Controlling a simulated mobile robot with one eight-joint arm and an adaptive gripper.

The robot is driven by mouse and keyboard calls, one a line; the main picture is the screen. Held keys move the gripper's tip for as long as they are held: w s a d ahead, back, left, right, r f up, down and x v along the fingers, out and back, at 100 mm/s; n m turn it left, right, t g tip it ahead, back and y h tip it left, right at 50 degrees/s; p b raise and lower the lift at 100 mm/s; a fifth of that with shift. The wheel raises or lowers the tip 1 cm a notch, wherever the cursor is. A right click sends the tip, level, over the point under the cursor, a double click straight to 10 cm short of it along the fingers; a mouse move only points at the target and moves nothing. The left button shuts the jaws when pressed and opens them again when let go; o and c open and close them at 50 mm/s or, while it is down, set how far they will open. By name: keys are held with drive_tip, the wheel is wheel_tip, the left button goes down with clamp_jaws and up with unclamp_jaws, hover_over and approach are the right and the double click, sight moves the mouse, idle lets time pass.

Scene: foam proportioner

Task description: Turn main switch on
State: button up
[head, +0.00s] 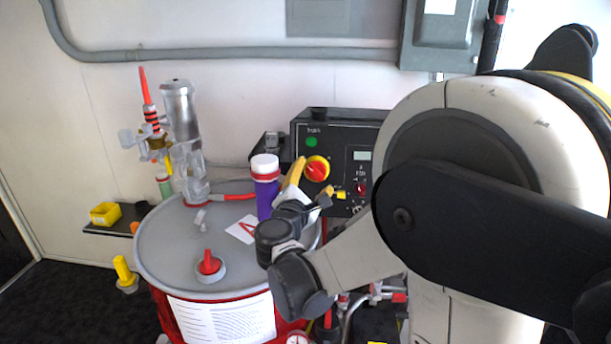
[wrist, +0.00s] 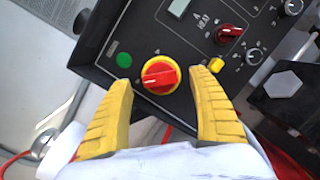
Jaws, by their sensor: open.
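The main switch (wrist: 160,75) is a red rotary knob on a round yellow plate, set in the black control panel. It also shows in the head view (head: 317,168), below a green round light (head: 311,142). My gripper (wrist: 169,87) is open, with its two yellow fingers on either side of the switch in the wrist view. The fingertips look close to the panel; I cannot tell whether they touch the knob. In the head view my gripper (head: 312,177) is in front of the panel and partly covers its lower left area.
The panel also carries a second red knob (wrist: 228,33), a yellow button (wrist: 215,65) and a small display (wrist: 179,7). A red drum with a grey lid (head: 165,250) stands in front. A purple bottle with a white cap (head: 265,185) stands close left of my gripper.

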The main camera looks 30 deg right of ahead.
sight(316, 173)
drive_tip(key=shift+x, duration=1.6)
drive_tip(key=c, duration=1.2)
